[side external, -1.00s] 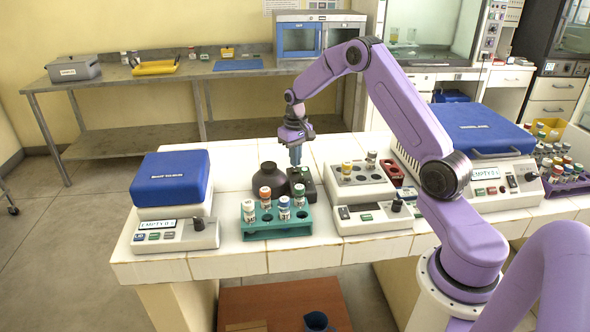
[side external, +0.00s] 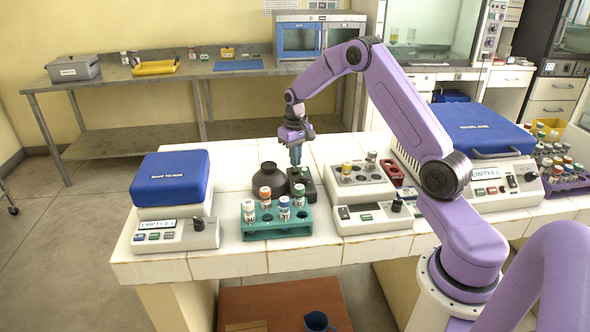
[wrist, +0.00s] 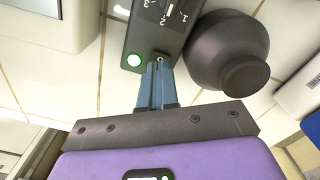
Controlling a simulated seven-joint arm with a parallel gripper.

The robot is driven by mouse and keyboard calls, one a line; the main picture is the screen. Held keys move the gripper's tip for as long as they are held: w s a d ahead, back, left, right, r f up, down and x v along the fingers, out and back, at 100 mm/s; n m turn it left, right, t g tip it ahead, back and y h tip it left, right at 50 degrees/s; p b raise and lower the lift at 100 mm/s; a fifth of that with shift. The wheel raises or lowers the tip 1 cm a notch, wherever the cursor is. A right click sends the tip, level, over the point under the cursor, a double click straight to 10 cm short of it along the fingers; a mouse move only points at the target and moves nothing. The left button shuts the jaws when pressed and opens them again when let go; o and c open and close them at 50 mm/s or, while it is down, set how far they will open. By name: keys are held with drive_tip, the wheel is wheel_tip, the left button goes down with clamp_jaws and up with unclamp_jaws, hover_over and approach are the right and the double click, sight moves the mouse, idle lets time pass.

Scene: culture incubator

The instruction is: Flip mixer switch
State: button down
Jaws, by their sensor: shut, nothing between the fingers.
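The mixer is a small dark box (side external: 309,188) on the white tiled bench, beside a dark round-bodied vessel-like part (side external: 271,178). The dark round part (wrist: 230,50) is to the right there. My gripper (side external: 296,162) points down over the box. In the wrist view my gripper (wrist: 158,66) is shut and empty, its blue fingertips right at the switch. I cannot tell whether they touch it.
A teal rack (side external: 277,226) with several capped vials stands in front of the mixer. A white vial device (side external: 358,181) is close on its right. A blue-lidded device (side external: 171,179) stands at the bench's left end. A red rack (side external: 393,172) is farther right.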

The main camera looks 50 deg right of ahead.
sight(295, 171)
drive_tip(key=shift+f, duration=1.15)
idle(1.0)
drive_tip(key=shift+r, duration=3.5)
drive_tip(key=s+a+r+n, duration=0.35)
drive_tip(key=s+a, duration=0.25)
drive_tip(key=a, duration=0.5)
drive_tip(key=s+a+r+n, duration=0.35)
drive_tip(key=s+a, duration=0.35)
drive_tip(key=a, duration=0.4)
drive_tip(key=s+a+n, duration=0.2)
drive_tip(key=s+n, duration=0.6)
drive_tip(key=s, duration=1.6)
drive_tip(key=shift+a+r+n, duration=0.25)
drive_tip(key=shift+a+n, duration=0.05)
drive_tip(key=shift+a, duration=0.1)
